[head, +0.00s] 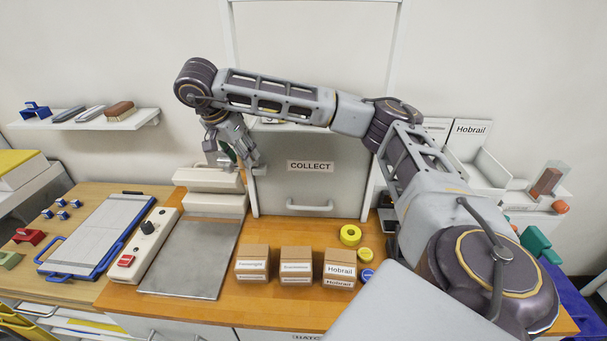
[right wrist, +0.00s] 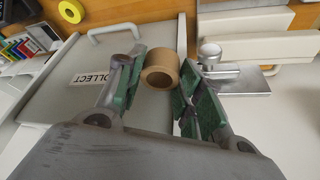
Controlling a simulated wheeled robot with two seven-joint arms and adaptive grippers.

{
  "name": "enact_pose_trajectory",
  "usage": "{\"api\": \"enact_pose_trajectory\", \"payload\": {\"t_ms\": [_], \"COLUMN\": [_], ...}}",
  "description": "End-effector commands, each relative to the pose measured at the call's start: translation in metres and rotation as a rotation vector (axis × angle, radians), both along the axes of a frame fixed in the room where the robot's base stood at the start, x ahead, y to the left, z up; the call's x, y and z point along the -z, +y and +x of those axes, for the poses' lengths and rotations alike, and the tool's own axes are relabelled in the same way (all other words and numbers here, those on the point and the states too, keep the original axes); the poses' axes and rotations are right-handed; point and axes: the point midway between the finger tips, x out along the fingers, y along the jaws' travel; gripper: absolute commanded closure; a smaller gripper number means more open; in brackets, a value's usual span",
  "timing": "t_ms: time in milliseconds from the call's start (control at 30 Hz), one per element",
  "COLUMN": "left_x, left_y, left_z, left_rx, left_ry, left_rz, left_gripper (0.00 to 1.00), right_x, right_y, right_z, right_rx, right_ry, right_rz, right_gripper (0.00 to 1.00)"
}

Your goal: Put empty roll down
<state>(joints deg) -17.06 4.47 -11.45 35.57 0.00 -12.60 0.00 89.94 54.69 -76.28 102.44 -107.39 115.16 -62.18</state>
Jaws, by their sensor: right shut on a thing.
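My right gripper (head: 238,158) reaches in from the right, over the top of the white machine (head: 216,203) and left of the COLLECT panel. In the right wrist view, its two green-padded fingers (right wrist: 163,78) are shut on a tan roll (right wrist: 161,62). The roll looks like a bare cardboard ring, with its open centre facing the camera. In the head view the roll is mostly hidden by the gripper. My left gripper is not in view.
The grey COLLECT panel (head: 331,189) with a handle stands behind the wooden counter. Cardboard boxes (head: 340,262) line the front, with yellow tape rolls (head: 350,235) beside them. A metal plate (head: 190,258) and a blue-framed board (head: 99,234) lie left.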

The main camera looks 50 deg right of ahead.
Motion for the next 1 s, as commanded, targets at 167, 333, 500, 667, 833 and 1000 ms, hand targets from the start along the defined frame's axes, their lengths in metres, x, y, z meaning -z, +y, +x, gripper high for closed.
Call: {"api": "enact_pose_trajectory", "payload": {"t_ms": [167, 333, 500, 667, 833, 1000], "left_x": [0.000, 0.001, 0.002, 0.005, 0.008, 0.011], "left_y": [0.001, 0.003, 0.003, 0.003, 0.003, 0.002], "left_z": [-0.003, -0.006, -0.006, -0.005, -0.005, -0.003], "left_rx": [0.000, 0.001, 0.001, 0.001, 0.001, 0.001], "left_ry": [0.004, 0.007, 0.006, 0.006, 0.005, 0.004], "left_rz": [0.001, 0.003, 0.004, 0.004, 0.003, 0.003], "left_gripper": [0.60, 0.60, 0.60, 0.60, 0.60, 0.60], "right_x": [0.000, 0.001, 0.007, 0.019, 0.033, 0.047], "right_y": [0.000, 0.000, 0.000, 0.000, 0.000, 0.000], "right_z": [0.000, 0.000, 0.000, 0.000, 0.000, 0.000], "right_rx": [0.000, 0.000, -0.001, -0.001, -0.001, -0.001], "right_ry": [0.000, 0.000, 0.001, 0.003, 0.003, 0.002], "right_rz": [0.000, 0.000, 0.000, 0.000, 0.001, 0.001], "right_gripper": [0.73, 0.73, 0.73, 0.73, 0.73, 0.73]}}
